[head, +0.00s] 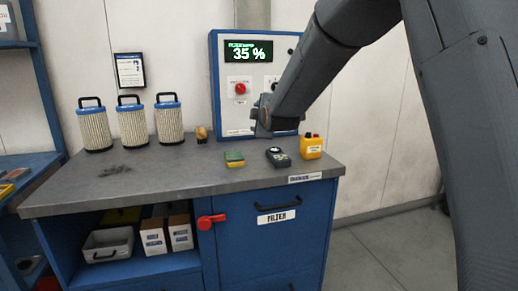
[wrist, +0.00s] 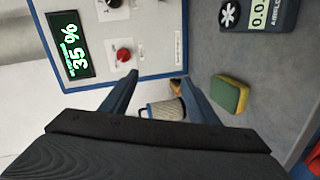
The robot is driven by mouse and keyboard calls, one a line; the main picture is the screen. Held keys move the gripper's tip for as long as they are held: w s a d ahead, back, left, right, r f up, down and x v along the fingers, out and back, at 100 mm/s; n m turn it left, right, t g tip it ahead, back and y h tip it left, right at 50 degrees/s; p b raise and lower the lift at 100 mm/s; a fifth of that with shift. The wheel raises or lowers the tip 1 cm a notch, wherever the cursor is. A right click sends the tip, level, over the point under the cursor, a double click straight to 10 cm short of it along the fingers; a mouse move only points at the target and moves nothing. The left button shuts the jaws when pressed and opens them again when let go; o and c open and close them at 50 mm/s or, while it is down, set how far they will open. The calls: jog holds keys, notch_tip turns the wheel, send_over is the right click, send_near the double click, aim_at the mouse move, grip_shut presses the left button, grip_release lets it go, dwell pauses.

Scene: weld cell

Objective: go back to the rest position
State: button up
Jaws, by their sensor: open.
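My gripper (head: 263,124) hangs above the workbench in front of the blue control panel (head: 218,90). In the wrist view my gripper (wrist: 160,80) shows two dark fingers spread apart with nothing held. A white pleated filter (wrist: 167,111) shows between the fingers, farther off and not touched. The panel's display (head: 248,51) reads 35 %, with a red knob (head: 240,88) below it.
The bench's left front is mostly clear.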

jog(key=s+d+f+m+g+h+p, duration=0.1)
jog(key=s+d+f+m+g, duration=0.3)
jog(key=s+d+f, duration=0.4)
jog(key=s+d+f+m+g+h, duration=0.2)
jog(key=s+d+f+m+g, duration=0.25)
jog(key=s, duration=0.55)
jog(key=s+d+f+m+g, duration=0.2)
jog(key=s+f+m, duration=0.1)
jog(key=s, duration=0.6)
jog(key=s+d+f+m+g, duration=0.2)
jog(key=s+d+f+m, duration=0.1)
jog(key=s, duration=0.7)
jog(key=s+d+f+m+g, duration=0.2)
jog(key=s+f+m, duration=0.2)
jog(key=s, duration=0.6)
jog(key=shift+d+f+h+p, duration=0.15)
jog(key=shift+d+h+p, duration=0.05)
jog(key=shift+h+p, duration=0.25)
jog(key=shift+g, duration=0.25)
